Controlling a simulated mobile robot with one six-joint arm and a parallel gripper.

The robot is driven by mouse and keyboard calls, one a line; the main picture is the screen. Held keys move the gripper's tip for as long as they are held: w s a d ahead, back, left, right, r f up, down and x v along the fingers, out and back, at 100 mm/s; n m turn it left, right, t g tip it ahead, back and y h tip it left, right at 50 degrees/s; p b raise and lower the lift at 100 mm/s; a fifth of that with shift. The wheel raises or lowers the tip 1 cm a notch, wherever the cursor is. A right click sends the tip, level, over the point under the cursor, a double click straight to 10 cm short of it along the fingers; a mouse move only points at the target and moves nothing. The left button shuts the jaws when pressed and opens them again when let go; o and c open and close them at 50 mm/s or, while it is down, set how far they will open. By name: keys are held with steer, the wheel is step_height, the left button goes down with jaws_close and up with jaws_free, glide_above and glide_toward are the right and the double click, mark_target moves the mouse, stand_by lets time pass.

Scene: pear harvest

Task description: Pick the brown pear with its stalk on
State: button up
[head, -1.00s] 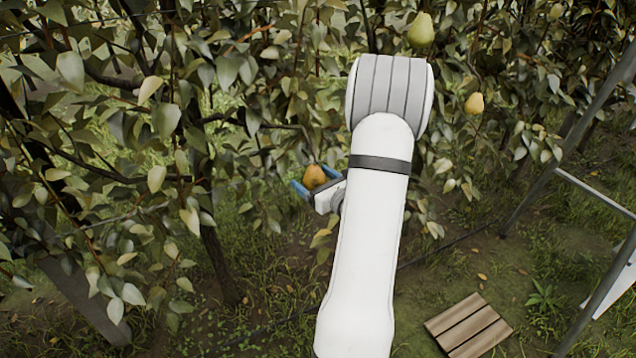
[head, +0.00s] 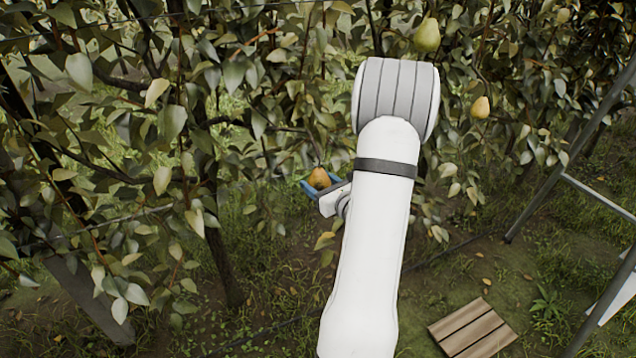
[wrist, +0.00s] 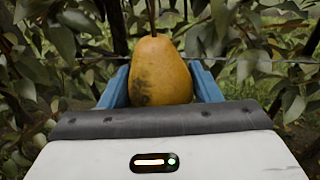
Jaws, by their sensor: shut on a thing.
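The brown pear (wrist: 160,72) is orange-brown with a dark blotch low on its left side. It stands upright between the blue fingers of my gripper (wrist: 160,88) in the wrist view. A dark stalk (wrist: 152,15) rises from its top and runs out of the picture, so its upper end is hidden. My gripper is shut on the pear. In the head view the pear (head: 319,178) shows small between the blue fingers of my gripper (head: 320,184), left of my white arm and in front of the foliage.
A green pear (head: 427,35) and a yellow pear (head: 480,107) hang at the upper right. Leafy branches (head: 165,120) fill the left and back. A grey metal frame (head: 590,115) stands at the right. A wooden slatted piece (head: 472,328) lies on the grass.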

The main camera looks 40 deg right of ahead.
mark_target(319, 187)
steer(key=shift+s+a+r+m+g+p, duration=0.2)
steer(key=shift+s+m+g+p, duration=0.25)
steer(key=shift+p, duration=0.6)
steer(key=shift+f+g, duration=0.2)
steer(key=shift+g, duration=0.05)
steer(key=shift+s+a+r+p, duration=0.1)
steer(key=shift+s+r+p, duration=0.1)
steer(key=shift+p, duration=0.65)
steer(key=shift+s+a+f+m+g+p, duration=0.1)
steer(key=shift+s+a+m+g+p, duration=0.15)
steer(key=shift+g+p, duration=0.55)
steer(key=shift+s+a+r+g+y+p, duration=0.15)
steer(key=shift+s+r+g+y+p, duration=0.15)
steer(key=shift+p, duration=0.95)
steer(key=shift+s+f+m+g+p, duration=0.1)
steer(key=shift+m+g+p, duration=0.2)
steer(key=shift+p, duration=0.05)
steer(key=shift+a+r+p, duration=0.1)
steer(key=shift+r+p, duration=0.1)
steer(key=shift+p, duration=0.3)
steer(key=shift+s+a+r+g+y+p, duration=0.15)
steer(key=shift+s+g+y+p, duration=0.25)
steer(key=shift+p, duration=0.65)
steer(key=shift+m, duration=0.3)
